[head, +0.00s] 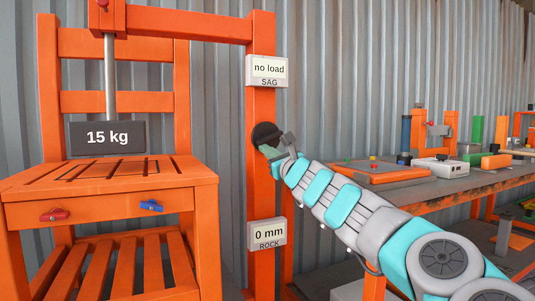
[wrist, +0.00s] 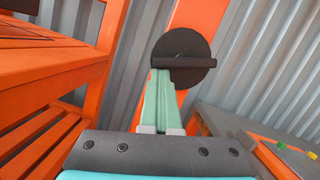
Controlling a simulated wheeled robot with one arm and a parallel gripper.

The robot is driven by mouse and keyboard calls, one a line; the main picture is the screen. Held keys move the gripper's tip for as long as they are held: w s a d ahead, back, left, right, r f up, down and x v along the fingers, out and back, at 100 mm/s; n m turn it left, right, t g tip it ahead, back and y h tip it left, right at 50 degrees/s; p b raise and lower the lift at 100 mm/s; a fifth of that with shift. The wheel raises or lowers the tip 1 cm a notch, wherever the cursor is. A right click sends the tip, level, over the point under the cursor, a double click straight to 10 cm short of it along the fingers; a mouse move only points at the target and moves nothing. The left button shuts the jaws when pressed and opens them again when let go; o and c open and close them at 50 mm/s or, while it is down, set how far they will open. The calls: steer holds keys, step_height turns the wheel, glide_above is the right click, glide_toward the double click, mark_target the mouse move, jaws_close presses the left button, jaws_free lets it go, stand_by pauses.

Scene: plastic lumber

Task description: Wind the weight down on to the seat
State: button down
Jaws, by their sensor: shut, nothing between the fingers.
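The weight, a dark block marked "15 kg" (head: 107,138), hangs on a grey rod (head: 109,75) over the slatted orange seat (head: 110,180). Its bottom edge is close to the seat's back; I cannot tell the gap exactly. A dark round knob (head: 264,130) sits on the orange post. In the wrist view the knob (wrist: 190,48) has a raised bar across it, lying nearly level. My gripper (head: 269,151) is shut and empty at the knob's lower side. In the wrist view its pale green fingertips (wrist: 160,74) are together just below the bar's left end; contact is unclear.
The upper display (head: 268,70) reads "no load", SAG; the lower one (head: 267,234) reads "0 mm", ROCK. A red handle (head: 54,215) and a blue handle (head: 151,206) are on the seat's front. A cluttered workbench (head: 450,190) stands right.

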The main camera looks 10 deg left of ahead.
steer(key=shift+s+a+r+m+t+h+b, duration=0.1)
steer(key=shift+m+t+h+b, duration=0.1)
steer(key=shift+m+b, duration=0.4)
steer(key=shift+s+a+r+m+t+h+b, duration=0.1)
steer(key=shift+m+t+b, duration=0.2)
steer(key=shift+m, duration=0.5)
